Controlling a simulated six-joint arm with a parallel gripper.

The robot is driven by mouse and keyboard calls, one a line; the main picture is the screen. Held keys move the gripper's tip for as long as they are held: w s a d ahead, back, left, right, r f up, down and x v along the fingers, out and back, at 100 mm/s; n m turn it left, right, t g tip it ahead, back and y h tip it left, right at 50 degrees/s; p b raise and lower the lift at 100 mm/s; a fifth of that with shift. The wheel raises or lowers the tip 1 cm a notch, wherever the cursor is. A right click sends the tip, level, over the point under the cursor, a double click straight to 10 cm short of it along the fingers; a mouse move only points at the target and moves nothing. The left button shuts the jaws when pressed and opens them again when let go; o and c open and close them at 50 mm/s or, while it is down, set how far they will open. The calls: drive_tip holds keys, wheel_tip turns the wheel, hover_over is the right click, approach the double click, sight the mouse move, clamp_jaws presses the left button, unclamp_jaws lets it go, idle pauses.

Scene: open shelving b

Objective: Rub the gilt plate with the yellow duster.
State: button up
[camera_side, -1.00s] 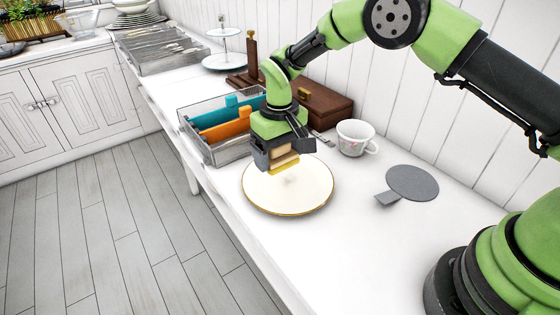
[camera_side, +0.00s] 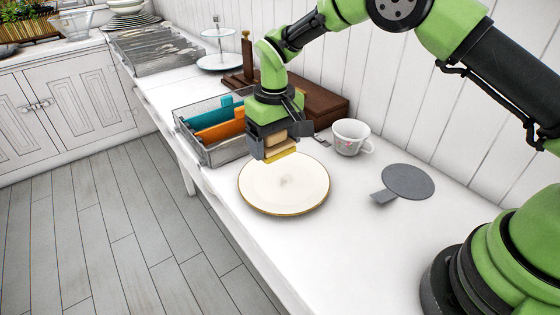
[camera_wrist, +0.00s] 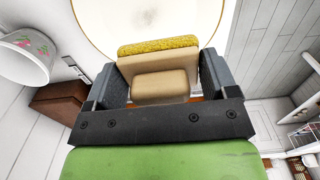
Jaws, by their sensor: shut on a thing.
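The gilt plate (camera_side: 284,196) is white with a thin gold rim and lies flat on the white counter. A faint grey smudge shows near its middle. My gripper (camera_side: 278,146) is shut on the yellow duster (camera_side: 280,155), a tan block with a yellow pad on its underside. The duster is above the plate's far edge; in the side view it looks raised clear of the surface. In the wrist view the duster's yellow pad (camera_wrist: 158,46) and tan handle sit between the two jaws, with part of the plate (camera_wrist: 105,22) beyond. The duster hides some of the plate there.
A wire basket (camera_side: 212,151) with teal and orange items stands left of my gripper. A brown wooden box (camera_side: 322,106) is behind. A flowered cup (camera_side: 351,137) and a grey round paddle-shaped thing (camera_side: 408,181) lie right of the plate. The counter's front is clear.

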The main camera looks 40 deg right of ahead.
sight(275, 182)
drive_tip(key=shift+f, duration=0.1)
drive_tip(key=shift+f, duration=3.05)
drive_tip(key=shift+s+d+f, duration=0.1)
drive_tip(key=shift+d+f, duration=0.1)
drive_tip(key=shift+f, duration=0.65)
drive_tip(key=shift+s+d, duration=0.45)
drive_tip(key=shift+d, duration=0.2)
drive_tip(key=shift+s+d, duration=0.45)
drive_tip(key=shift+d, duration=0.15)
drive_tip(key=shift+w+a, duration=0.55)
drive_tip(key=shift+a, duration=0.2)
drive_tip(key=shift+w+a, duration=0.5)
drive_tip(key=shift+a, duration=0.2)
drive_tip(key=shift+r, duration=4.05)
